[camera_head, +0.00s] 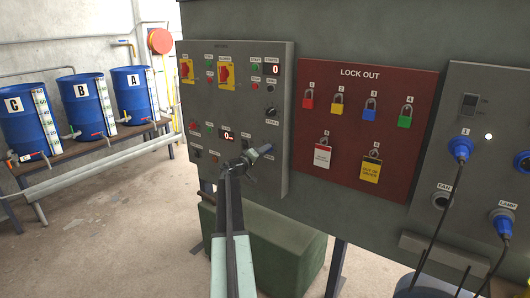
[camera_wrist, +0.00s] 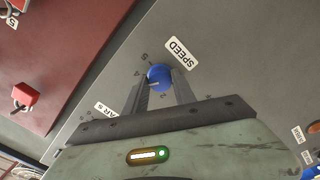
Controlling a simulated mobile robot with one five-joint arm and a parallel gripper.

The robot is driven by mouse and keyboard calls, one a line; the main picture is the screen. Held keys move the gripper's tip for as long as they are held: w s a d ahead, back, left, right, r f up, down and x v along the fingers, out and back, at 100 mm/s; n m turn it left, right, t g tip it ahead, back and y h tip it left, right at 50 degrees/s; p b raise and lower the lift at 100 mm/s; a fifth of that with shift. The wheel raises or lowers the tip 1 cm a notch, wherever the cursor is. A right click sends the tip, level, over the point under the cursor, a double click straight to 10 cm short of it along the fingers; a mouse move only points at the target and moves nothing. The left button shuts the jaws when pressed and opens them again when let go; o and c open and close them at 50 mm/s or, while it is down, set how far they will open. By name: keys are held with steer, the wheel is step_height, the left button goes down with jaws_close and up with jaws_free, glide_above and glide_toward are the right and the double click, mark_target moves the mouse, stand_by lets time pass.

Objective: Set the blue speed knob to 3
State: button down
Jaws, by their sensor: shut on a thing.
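The blue speed knob (camera_wrist: 159,77) sits on the grey control panel under a "SPEED" label (camera_wrist: 181,52) in the wrist view. My gripper (camera_wrist: 158,88) has its two fingers on either side of the knob and is shut on it. A pale pointer mark shows on the knob, and small dial numbers sit around it; I cannot read for certain which one it points at.
A red lock-out board (camera_head: 355,180) with several padlocks and tags is right of the panel. A switch panel (camera_head: 490,95) with blue plugs and hanging cables is farther right. A green box (camera_head: 285,250) stands below. Blue drums (camera_head: 132,92) line the left wall. Open floor lies at lower left.

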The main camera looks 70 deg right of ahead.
steer(key=n, duration=0.6)
steer(key=shift+a, duration=0.15)
steer(key=shift+n, duration=0.3)
steer(key=c, duration=1)
jaws_free()
steer(key=shift+w, duration=0.1)
steer(key=v, duration=0.7)
steer(key=shift+w+a, duration=0.1)
steer(key=shift+a, duration=0.25)
